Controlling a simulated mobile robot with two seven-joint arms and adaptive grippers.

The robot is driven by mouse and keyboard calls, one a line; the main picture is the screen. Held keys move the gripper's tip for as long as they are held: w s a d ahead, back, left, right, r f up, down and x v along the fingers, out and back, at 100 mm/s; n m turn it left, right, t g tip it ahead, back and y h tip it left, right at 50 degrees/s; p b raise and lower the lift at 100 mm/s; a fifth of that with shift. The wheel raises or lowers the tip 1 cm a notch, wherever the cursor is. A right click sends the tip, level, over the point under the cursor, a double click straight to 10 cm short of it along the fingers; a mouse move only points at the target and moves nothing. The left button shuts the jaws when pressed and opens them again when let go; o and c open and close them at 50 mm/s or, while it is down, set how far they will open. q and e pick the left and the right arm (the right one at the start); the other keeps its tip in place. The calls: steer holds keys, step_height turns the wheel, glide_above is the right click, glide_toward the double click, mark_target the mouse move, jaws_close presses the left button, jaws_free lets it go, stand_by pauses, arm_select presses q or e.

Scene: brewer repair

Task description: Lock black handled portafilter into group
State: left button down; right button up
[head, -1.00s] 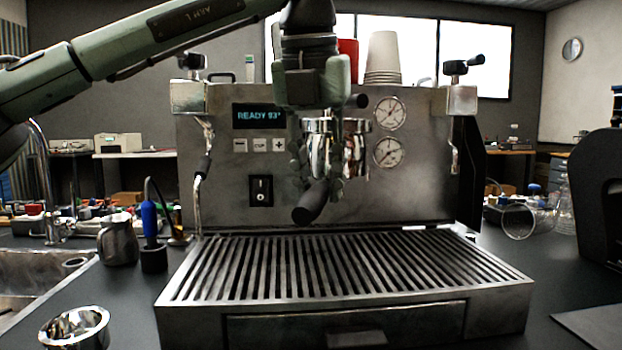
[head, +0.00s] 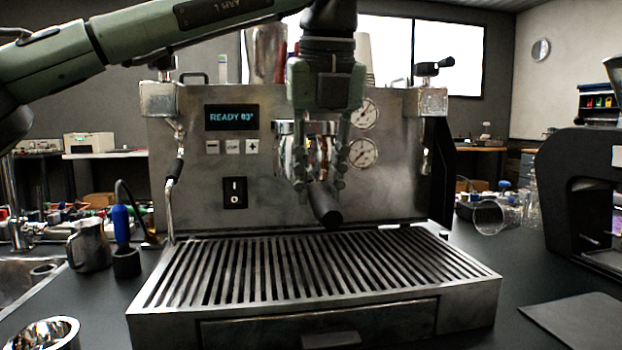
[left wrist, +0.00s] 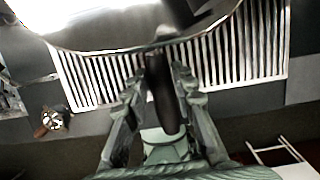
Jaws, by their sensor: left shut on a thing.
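My left gripper (head: 322,183) is shut on the black handle (head: 325,208) of the portafilter, in front of the espresso machine (head: 270,190). The handle points toward me, down and slightly right. The portafilter's chrome body (head: 317,156) overlaps the group area under the machine's front, and my fingers partly cover both. I cannot tell whether its rim is seated in the group. In the left wrist view, both fingers (left wrist: 160,85) flank the black handle (left wrist: 164,95), with a large chrome curve (left wrist: 110,25) above. My right gripper is out of view.
The slatted drip tray (head: 310,275) is empty below the handle. A steam wand (head: 172,190) hangs left. A metal pitcher (head: 88,246) and a blue-handled tool (head: 122,228) stand left of the machine. A chrome ring (head: 45,335) lies front left. A black machine (head: 580,190) stands right.

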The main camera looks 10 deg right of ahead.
arm_select(q)
steer(key=c, duration=1.2)
jaws_free()
steer(key=shift+o, duration=0.2)
